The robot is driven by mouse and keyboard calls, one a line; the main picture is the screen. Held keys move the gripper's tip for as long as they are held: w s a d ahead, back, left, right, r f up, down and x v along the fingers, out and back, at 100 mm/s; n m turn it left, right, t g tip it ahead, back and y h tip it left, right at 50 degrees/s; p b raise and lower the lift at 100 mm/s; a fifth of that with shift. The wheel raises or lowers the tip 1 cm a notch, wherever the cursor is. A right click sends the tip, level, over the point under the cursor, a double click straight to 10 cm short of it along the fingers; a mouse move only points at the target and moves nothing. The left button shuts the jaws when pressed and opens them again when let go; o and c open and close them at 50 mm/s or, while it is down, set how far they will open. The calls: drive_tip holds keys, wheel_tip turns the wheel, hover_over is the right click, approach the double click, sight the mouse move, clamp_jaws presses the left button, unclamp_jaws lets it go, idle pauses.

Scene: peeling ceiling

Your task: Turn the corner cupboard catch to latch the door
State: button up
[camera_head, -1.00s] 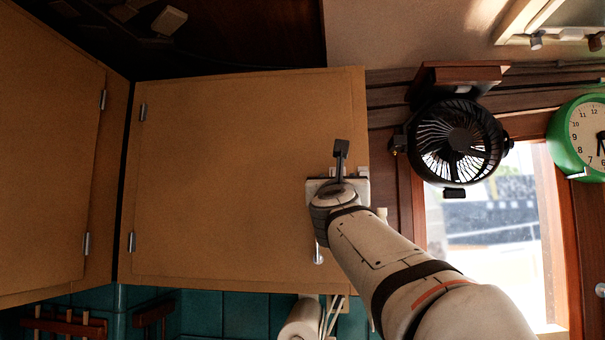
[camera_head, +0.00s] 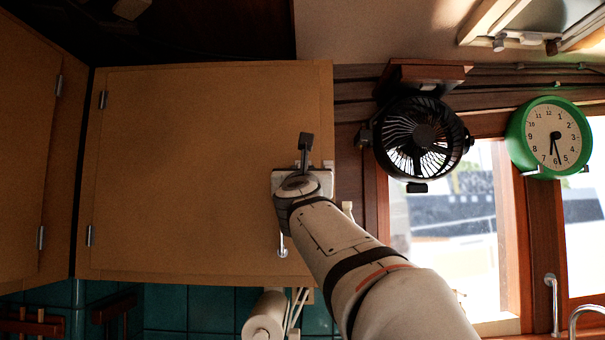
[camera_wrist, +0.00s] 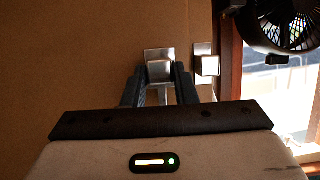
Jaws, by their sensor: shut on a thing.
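The tan corner cupboard door (camera_head: 190,170) looks flush in its frame in the head view, with hinges on its left edge. The catch (camera_wrist: 159,71) is a small bright metal block on a square plate near the door's right edge in the wrist view. My gripper (camera_wrist: 158,80) has its two dark fingers on either side of the catch, shut on it. A second metal piece (camera_wrist: 207,66) sits just right of the catch, by the door edge. In the head view my wrist covers the catch, so its turn angle is hard to tell.
A black fan (camera_head: 421,137) hangs right of the cupboard, close to my arm's side. A green clock (camera_head: 549,137) is farther right, over the window. A pale paper roll (camera_head: 264,318) hangs below the door. Another cupboard door (camera_head: 25,150) is at left.

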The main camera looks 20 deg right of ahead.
drive_tip(key=shift+n, duration=0.5)
drive_tip(key=n+y, duration=0.1)
drive_tip(key=n, duration=0.2)
drive_tip(key=n+y, duration=0.2)
drive_tip(key=n, duration=0.1)
drive_tip(key=shift+s+d+t, duration=0.1)
drive_tip(key=shift+d+t, duration=0.1)
drive_tip(key=shift+t, duration=0.2)
drive_tip(key=shift+r+n+y, duration=0.1)
drive_tip(key=shift+n+y, duration=0.7)
drive_tip(key=shift+n, duration=0.4)
drive_tip(key=shift+s+d+r+n+g+y+p, duration=0.15)
drive_tip(key=shift+n+g+y+p, duration=0.65)
drive_tip(key=shift+n, duration=1.35)
drive_tip(key=shift+w+r+n+g+y+p, duration=0.1)
drive_tip(key=shift+n+g+y+p, duration=0.35)
drive_tip(key=shift+n+p, duration=1.25)
drive_tip(key=shift+s+d+r+n+g+y+p, duration=0.15)
drive_tip(key=shift+n+g+y+p, duration=0.35)
drive_tip(key=shift+n, duration=2.15)
drive_tip(key=shift+w, duration=0.1)
